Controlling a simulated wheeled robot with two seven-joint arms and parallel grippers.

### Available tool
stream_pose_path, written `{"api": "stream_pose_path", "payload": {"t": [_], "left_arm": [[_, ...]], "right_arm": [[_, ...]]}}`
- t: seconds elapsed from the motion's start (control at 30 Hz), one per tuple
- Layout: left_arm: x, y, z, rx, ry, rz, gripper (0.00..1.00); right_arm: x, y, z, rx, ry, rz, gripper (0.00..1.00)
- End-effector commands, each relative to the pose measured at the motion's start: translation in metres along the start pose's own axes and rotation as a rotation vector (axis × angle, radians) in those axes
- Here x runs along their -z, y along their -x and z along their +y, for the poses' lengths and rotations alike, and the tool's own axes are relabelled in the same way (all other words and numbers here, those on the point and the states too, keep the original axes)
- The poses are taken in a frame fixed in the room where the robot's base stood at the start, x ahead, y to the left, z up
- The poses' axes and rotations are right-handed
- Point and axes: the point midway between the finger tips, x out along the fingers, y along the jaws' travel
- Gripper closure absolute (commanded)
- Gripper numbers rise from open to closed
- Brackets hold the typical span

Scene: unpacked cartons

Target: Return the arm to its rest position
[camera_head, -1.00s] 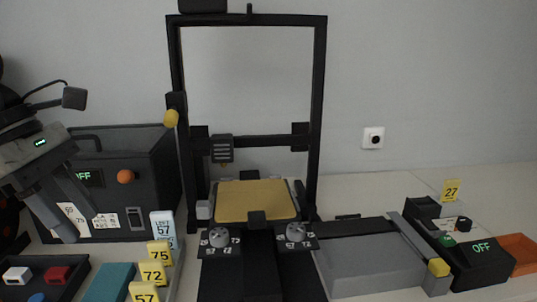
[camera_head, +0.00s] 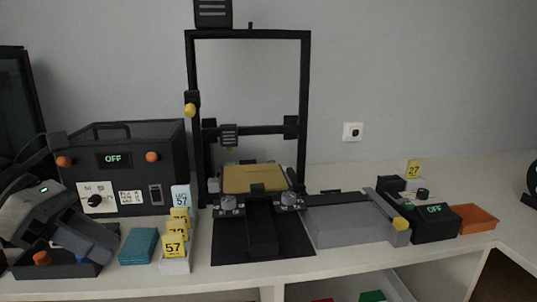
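My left gripper (camera_head: 82,245) is at the lower left of the head view, in front of the black control box (camera_head: 172,150) and over the dark tray (camera_head: 105,262). Its two fingers point down and to the right. They overlap in this view, so the gap between them cannot be judged. No held object shows clearly. My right gripper is not in view.
A 3D printer (camera_head: 305,100) stands mid-table, with a grey block (camera_head: 345,228), a black device reading OFF (camera_head: 433,222) and an orange tray (camera_head: 474,218) to its right. Yellow number cards (camera_head: 173,246) and a teal block (camera_head: 138,246) stand near the front edge.

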Motion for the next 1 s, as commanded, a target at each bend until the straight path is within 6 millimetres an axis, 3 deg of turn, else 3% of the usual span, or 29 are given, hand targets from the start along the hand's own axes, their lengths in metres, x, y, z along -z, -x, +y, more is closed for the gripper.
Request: {"api": "stream_pose_path", "payload": {"t": [0.27, 0.37, 0.57, 0.67, 0.83, 0.87, 1.0], "left_arm": [[0.017, -0.046, 0.025, 0.118, 0.550, -0.498, 0.64], [0.036, -0.068, 0.041, 0.180, 0.894, -0.730, 0.64], [0.101, -0.124, 0.062, 0.305, 1.660, -1.111, 0.64], [0.142, -0.164, 0.056, 0.365, 2.070, -1.246, 0.64], [0.192, -0.236, 0.017, 0.460, 2.715, -1.355, 0.64], [0.197, -0.247, 0.009, -0.470, -2.783, 1.348, 0.64], [0.207, -0.283, -0.022, -0.429, -2.584, 1.114, 0.64]], "right_arm": [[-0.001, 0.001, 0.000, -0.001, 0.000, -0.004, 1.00], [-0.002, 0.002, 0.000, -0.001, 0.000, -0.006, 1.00], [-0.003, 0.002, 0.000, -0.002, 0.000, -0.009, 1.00], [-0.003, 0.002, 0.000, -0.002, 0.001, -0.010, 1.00], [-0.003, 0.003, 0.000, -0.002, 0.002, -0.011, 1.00], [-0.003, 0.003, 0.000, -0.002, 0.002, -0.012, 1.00], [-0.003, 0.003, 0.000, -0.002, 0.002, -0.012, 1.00]]}}
